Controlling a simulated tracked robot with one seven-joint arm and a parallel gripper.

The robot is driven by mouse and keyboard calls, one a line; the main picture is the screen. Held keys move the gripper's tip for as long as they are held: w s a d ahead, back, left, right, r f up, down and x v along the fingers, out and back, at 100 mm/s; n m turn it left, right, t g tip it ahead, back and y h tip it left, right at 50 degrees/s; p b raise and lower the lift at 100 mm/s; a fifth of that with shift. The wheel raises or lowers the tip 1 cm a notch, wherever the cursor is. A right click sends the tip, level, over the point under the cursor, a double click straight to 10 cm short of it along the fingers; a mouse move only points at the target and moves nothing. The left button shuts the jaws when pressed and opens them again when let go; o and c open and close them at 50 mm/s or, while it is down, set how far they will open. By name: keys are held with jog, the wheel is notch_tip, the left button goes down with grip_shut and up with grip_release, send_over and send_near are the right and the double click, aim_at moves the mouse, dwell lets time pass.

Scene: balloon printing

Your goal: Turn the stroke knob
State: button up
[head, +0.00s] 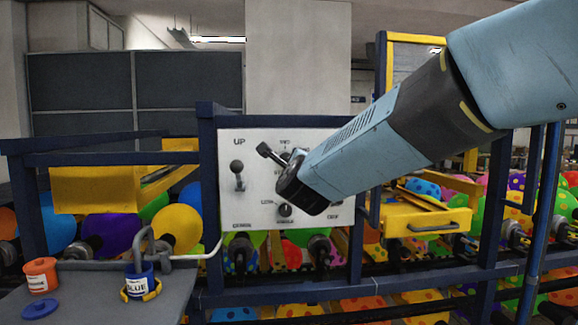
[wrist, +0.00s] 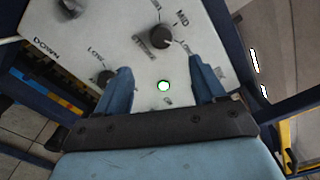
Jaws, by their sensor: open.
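The white control panel (head: 228,150) stands in front of me. In the wrist view, a round black knob (wrist: 160,37) sits beyond my fingertips, with a "MID" label above it. The small label under it is blurred; it may read STROKE. A second dark knob (wrist: 105,77) with a "LOW" label is partly behind the left finger. In the head view my gripper (head: 280,155) covers part of the panel's upper middle.
A black lever (head: 238,175) under the "UP" label is left of my gripper. Blue frame posts (head: 208,190) border the panel. A yellow drawer (head: 425,222) is to the right. An orange pot (head: 41,275) and a blue pot (head: 139,281) stand on the grey table at lower left.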

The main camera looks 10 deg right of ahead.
jog(key=shift+s, duration=1.1)
jog(key=s+d+f+n+g, duration=0.4)
jog(key=s+f+n, duration=0.1)
jog(key=s+n, duration=0.2)
jog(key=s+d+f+n+g, duration=0.4)
jog(key=s+n, duration=0.4)
jog(key=s, duration=0.2)
jog(key=s+d+f+n+g, duration=0.4)
jog(key=s+d+f+n, duration=0.2)
jog(key=s+n, duration=0.2)
jog(key=shift+s, duration=0.4)
jog(key=shift+f, duration=0.1)
jog(key=shift+c, duration=0.2)
